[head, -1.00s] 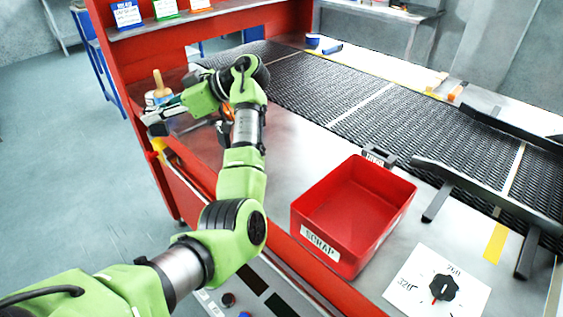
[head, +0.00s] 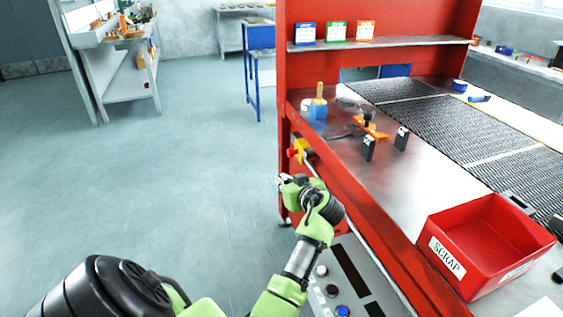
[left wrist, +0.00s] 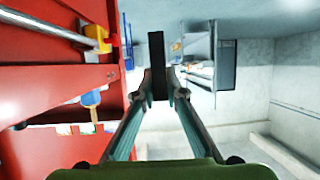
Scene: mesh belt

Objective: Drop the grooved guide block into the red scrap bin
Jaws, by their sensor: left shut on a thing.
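The red scrap bin (head: 447,258), labelled SCRAP, stands upright on the bench at the right of the head view, and its visible inside looks empty. My left gripper (head: 284,181) is in front of the bench's red front edge, left of the bin and well apart from it. In the left wrist view, my left gripper (left wrist: 159,84) is shut on a narrow dark block (left wrist: 157,50) that sticks out beyond the fingertips. I cannot see a groove on it from this angle. The head view does not show the held block clearly. My right gripper is not in view.
The mesh belt (head: 440,125) runs beyond. Open floor lies left.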

